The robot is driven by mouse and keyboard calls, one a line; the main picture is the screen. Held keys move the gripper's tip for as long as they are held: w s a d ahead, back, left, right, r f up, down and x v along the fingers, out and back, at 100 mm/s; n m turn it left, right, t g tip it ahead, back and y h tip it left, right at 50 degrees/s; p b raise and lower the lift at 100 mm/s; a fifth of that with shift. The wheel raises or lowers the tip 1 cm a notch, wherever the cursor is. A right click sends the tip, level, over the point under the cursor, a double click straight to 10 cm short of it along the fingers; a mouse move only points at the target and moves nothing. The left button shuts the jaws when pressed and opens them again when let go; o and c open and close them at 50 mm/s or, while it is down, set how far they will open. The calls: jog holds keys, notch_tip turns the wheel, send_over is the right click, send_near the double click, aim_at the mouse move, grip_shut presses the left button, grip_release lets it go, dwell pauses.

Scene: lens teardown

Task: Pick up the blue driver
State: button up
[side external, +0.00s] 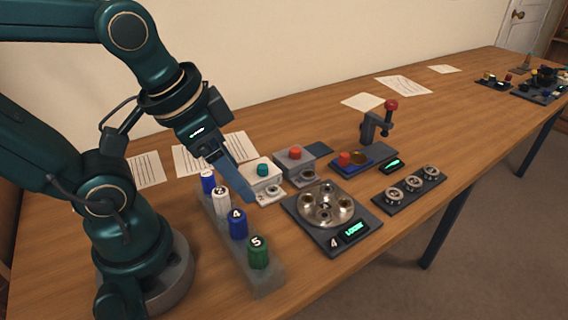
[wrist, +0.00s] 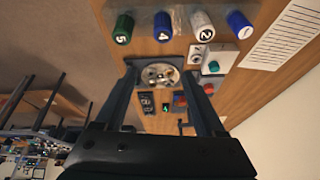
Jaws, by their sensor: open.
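Two drivers have blue handles. One, marked 4 (side external: 238,224), stands upright in the grey rack, and it also shows in the wrist view (wrist: 162,27). The other (side external: 208,182) stands at the rack's far end and shows at the upper right of the wrist view (wrist: 239,24). A white driver marked 2 (side external: 221,200) stands between them, and a green one marked 5 (side external: 258,252) is at the near end. My gripper (side external: 245,196) is open and empty, pointing down above and beside the rack. In the wrist view its fingers (wrist: 158,60) are apart, with no driver between them.
A lens plate on a base (side external: 368,237) lies right of the rack. Boxes with a green button (side external: 262,170) and a red button (side external: 295,153) stand behind it. A ring tray (side external: 436,178) and a red-knobbed press (side external: 391,105) are farther right. Papers (side external: 212,150) lie along the wall.

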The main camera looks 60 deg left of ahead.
aim_at(236, 214)
jog(key=f+g, duration=0.1)
jog(key=f+m+g, duration=0.1)
jog(key=f+g, duration=0.1)
jog(key=shift+a, duration=0.2)
jog(key=shift+s+a+f+g, duration=0.1)
jog(key=shift+f+g, duration=0.7)
jog(key=shift+f, duration=2.55)
grip_shut()
